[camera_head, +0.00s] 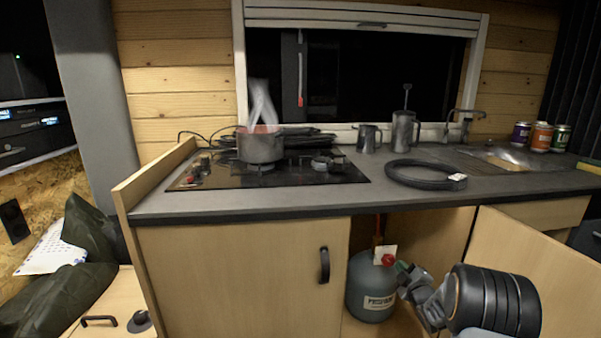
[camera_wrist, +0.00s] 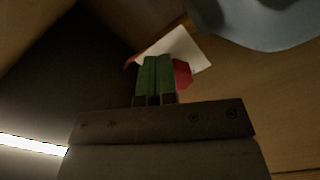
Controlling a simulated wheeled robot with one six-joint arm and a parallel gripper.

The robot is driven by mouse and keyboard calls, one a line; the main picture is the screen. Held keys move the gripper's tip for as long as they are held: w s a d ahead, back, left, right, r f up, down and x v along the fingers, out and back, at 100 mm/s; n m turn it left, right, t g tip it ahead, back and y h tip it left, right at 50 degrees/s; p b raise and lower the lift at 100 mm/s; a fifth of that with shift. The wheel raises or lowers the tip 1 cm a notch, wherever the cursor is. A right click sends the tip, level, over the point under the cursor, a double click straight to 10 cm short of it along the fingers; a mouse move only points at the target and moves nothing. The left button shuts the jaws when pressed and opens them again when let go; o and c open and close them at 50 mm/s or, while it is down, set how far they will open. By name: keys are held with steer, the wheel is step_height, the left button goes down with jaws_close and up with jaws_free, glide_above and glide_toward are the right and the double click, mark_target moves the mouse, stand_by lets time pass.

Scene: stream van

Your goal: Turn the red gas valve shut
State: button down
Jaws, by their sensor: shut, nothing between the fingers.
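The red gas valve (camera_head: 388,260) is on top of a grey-blue gas bottle (camera_head: 370,288) inside the open cupboard under the counter. A white tag (camera_head: 384,251) hangs behind it. My gripper (camera_head: 403,268) reaches in from the right, its tips just beside the valve. In the wrist view the green fingers (camera_wrist: 155,78) of my gripper are shut together with nothing between them. The red valve (camera_wrist: 183,74) shows right beside and partly behind them, with the white tag (camera_wrist: 186,48) beyond. I cannot tell whether the fingers touch the valve. The bottle (camera_wrist: 262,20) shows at the top right.
A steaming pot (camera_head: 260,147) stands on the hob (camera_head: 310,172) above. A coiled black hose (camera_head: 425,176) lies on the counter. The closed cupboard door (camera_head: 235,275) is left of the bottle; an open door (camera_head: 540,270) is on the right, behind my arm.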

mark_target(392, 274)
steer(key=shift+w+a+f+b, duration=0.15)
steer(key=shift+a+f+b, duration=0.65)
steer(key=shift+b, duration=1.6)
steer(key=shift+a+b, duration=0.2)
steer(key=shift+b, duration=0.2)
steer(key=shift+d+f+b, duration=0.15)
steer(key=shift+d+b, duration=0.1)
steer(key=shift+b, duration=0.2)
steer(key=f, duration=0.1)
steer(key=s+f, duration=0.1)
steer(key=f, duration=0.1)
steer(key=shift+d+g, duration=0.15)
steer(key=shift+g, duration=0.15)
steer(key=shift+s+d+r+b, duration=0.15)
steer(key=shift+s+r, duration=0.25)
steer(key=shift+s, duration=0.3)
steer(key=shift+s+d+r+b, duration=0.15)
steer(key=shift+s+r, duration=0.3)
steer(key=shift+s, duration=0.3)
steer(key=shift+s+d+r, duration=0.15)
steer(key=shift+s+r, duration=0.25)
steer(key=shift+s, duration=0.3)
